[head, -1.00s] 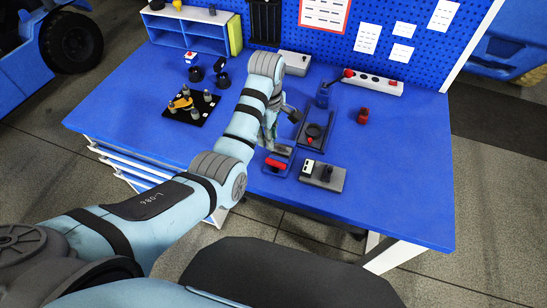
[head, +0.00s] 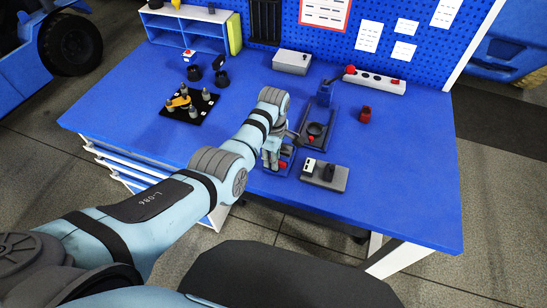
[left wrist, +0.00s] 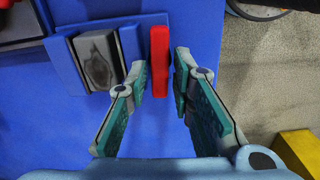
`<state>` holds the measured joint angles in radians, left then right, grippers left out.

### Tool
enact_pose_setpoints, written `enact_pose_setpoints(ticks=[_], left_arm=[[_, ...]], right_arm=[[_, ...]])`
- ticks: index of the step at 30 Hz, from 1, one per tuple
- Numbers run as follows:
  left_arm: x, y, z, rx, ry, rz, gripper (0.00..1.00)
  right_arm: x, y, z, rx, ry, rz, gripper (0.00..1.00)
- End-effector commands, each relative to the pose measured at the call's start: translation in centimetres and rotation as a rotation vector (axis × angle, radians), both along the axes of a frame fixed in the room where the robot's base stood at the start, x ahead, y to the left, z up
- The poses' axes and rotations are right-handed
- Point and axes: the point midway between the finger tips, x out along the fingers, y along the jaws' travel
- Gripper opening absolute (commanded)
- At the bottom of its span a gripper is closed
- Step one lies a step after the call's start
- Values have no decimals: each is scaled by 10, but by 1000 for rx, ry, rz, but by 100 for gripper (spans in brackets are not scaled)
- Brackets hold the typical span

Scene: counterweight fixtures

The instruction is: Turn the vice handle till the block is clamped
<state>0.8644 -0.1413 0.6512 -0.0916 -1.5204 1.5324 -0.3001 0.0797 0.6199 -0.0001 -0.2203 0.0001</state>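The vice is mostly hidden behind my left gripper (head: 271,160) in the head view, where a bit of its red handle (head: 284,164) shows. In the left wrist view the blue vice (left wrist: 66,65) holds a grey block (left wrist: 97,60) with a worn dark patch between its jaws. The red handle (left wrist: 160,62) is a narrow upright bar just right of the vice. My left gripper (left wrist: 162,75) is open, with one finger on each side of the handle and a gap visible at least on the right. My right gripper is in neither view.
A grey fixture with a black knob (head: 325,175) stands right of the vice. A red cup-like part (head: 365,112) lies further right. The front right of the blue table (head: 410,190) is clear.

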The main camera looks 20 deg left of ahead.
Motion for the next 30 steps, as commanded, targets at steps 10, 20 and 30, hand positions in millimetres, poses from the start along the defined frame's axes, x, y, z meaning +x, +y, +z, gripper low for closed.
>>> enact_pose_setpoints(ticks=[10, 20, 30], left_arm=[[0, 0, 1, 0, 0, 0, 0], [0, 0, 1, 0, 2, -50, 0], [2, 0, 2, 0, 1, -275, 0]], right_arm=[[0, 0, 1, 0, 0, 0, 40], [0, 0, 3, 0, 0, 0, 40], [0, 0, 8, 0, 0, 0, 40]])
